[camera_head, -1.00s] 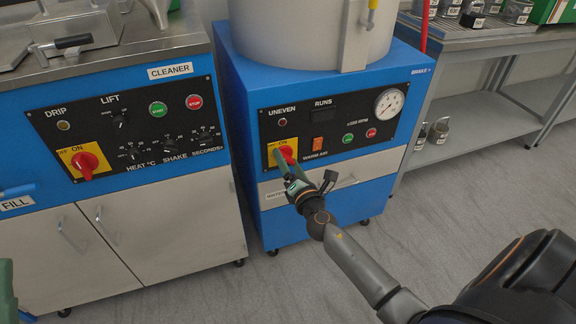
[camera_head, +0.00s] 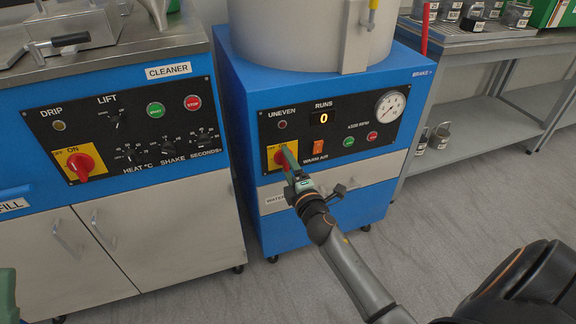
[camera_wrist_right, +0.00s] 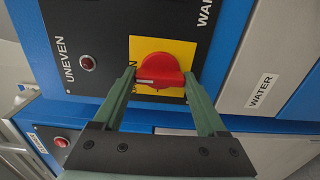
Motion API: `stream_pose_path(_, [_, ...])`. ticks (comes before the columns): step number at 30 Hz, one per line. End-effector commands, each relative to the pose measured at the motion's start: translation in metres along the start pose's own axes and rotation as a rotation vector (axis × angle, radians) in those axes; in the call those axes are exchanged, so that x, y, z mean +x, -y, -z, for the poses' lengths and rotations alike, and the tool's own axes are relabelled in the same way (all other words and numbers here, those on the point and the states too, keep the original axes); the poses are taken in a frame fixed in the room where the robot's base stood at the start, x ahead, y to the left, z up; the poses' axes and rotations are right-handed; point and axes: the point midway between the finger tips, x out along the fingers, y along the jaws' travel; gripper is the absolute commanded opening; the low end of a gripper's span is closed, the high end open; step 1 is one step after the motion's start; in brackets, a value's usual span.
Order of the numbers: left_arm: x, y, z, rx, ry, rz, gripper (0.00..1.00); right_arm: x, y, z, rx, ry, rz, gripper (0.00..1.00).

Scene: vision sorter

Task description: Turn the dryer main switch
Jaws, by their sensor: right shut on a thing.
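The dryer main switch is a red rotary knob (camera_head: 279,157) on a yellow OFF/ON plate (camera_head: 269,163), at the lower left of the dryer's black panel (camera_head: 345,118). In the right wrist view the knob (camera_wrist_right: 158,68) sits between two green fingers, its pale mark pointing left toward the lettering. My right gripper (camera_head: 287,161) is shut on the knob; it also shows in the wrist view (camera_wrist_right: 158,80). The RUNS display (camera_head: 322,118) is lit and reads 0. A green piece at the lower left edge may be my left gripper; its fingers cannot be made out.
The cleaner (camera_head: 110,130) stands to the left with a similar red knob (camera_head: 81,166) on a yellow plate. A gauge (camera_head: 389,106), coloured buttons and an orange WARM AIR switch (camera_head: 318,147) are near my right gripper. A metal shelf (camera_head: 480,125) stands right. The floor in front is clear.

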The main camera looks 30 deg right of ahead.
Motion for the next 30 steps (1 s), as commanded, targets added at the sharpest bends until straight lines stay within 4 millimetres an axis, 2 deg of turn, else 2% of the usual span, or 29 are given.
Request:
stream_pose_path(17, [0.0003, 0.0005, 0.0001, 0.000, -0.001, 0.006, 0.00, -0.0003, 0.0006, 0.0001, 0.039, 0.001, 0.002, 0.19])
stream_pose_path(18, [0.0003, 0.0005, 0.0001, 0.000, -0.001, 0.006, 0.00, -0.0002, 0.0006, 0.0001, 0.040, 0.001, 0.002, 0.76])
stream_pose_path(24, [0.0003, 0.0006, 0.0002, 0.000, -0.001, 0.006, 0.00, -0.0002, 0.0005, 0.0000, 0.037, 0.000, 0.001, 0.98])
stream_pose_path(30, [0.0003, 0.0007, 0.0001, 0.000, -0.001, 0.006, 0.00, -0.0001, 0.0003, 0.0000, 0.035, 0.000, 0.001, 1.00])
